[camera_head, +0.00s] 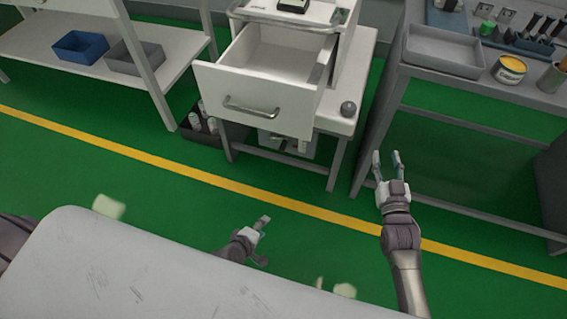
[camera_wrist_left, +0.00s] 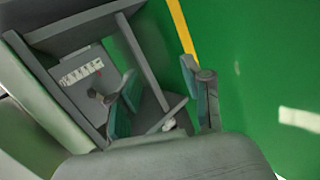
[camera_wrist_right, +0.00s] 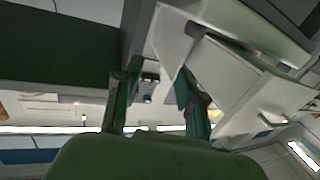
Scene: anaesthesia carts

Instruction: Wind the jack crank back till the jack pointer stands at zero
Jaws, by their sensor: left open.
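No jack crank can be made out for certain. In the left wrist view, a pale strip with a row of marks (camera_wrist_left: 82,73) lies on a grey panel inside a frame. A small dark part (camera_wrist_left: 94,94) sits just below it, perhaps a handle; I cannot read a pointer. In the head view, a pale unit with dark parts (camera_head: 286,143) stands low under the drawer cart, mostly hidden. My left gripper (camera_head: 265,241) is open and empty, low over the floor, apart from the cart. My right gripper (camera_head: 387,158) is open and empty, right of the cart.
The white cart has its drawer (camera_head: 262,88) pulled open. A grey ball-shaped knob (camera_head: 348,108) sits on its stand. A dark crate (camera_head: 188,129) with white bottles is at left. A grey workbench (camera_head: 483,87) stands at right.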

